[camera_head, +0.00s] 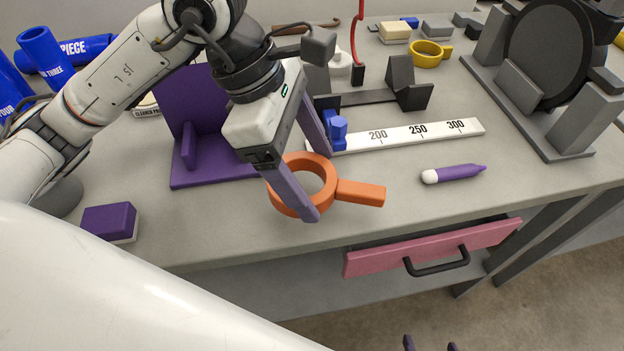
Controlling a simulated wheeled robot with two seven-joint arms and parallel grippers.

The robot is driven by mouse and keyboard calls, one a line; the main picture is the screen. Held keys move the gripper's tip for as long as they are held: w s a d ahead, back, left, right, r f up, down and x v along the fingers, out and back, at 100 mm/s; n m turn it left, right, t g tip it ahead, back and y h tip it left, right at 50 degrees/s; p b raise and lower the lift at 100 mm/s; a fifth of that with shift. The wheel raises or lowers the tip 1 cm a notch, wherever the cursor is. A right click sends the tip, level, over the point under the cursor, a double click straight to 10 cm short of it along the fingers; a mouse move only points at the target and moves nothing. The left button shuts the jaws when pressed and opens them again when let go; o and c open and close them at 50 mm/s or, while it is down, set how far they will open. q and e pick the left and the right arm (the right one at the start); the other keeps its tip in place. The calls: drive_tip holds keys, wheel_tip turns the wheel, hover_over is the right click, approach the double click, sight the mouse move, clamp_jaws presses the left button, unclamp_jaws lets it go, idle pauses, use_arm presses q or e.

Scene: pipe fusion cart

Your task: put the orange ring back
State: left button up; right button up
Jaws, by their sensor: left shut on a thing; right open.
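The orange ring (360,193) is a thick open ring with a flat straight handle pointing right. It is at the front middle of the grey bench. Only the purple fingertips of my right gripper (430,346) show at the bottom edge, apart and empty, well below the bench front.
A purple stand (205,165) is left of the ring. A white ruler (410,134) with a blue slider lies behind it. A purple marker (454,174) lies right. A yellow ring (428,54) is at the back. A pink drawer (380,260) sits slightly open below. Bench front is mostly clear.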

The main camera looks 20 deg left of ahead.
use_arm(q)
drive_tip(key=shift+f, duration=1.35)
drive_tip(key=shift+f, duration=0.1)
drive_tip(key=shift+f+b, duration=0.2)
drive_tip(key=shift+b, duration=0.15)
drive_tip(key=o, duration=1.1)
drive_tip(key=shift+r, duration=0.15)
drive_tip(key=shift+o, duration=0.2)
drive_tip(key=shift+r+p, duration=0.25)
drive_tip(key=shift+p, duration=0.2)
drive_tip(key=v, duration=1.2)
drive_tip(key=shift+f, duration=0.1)
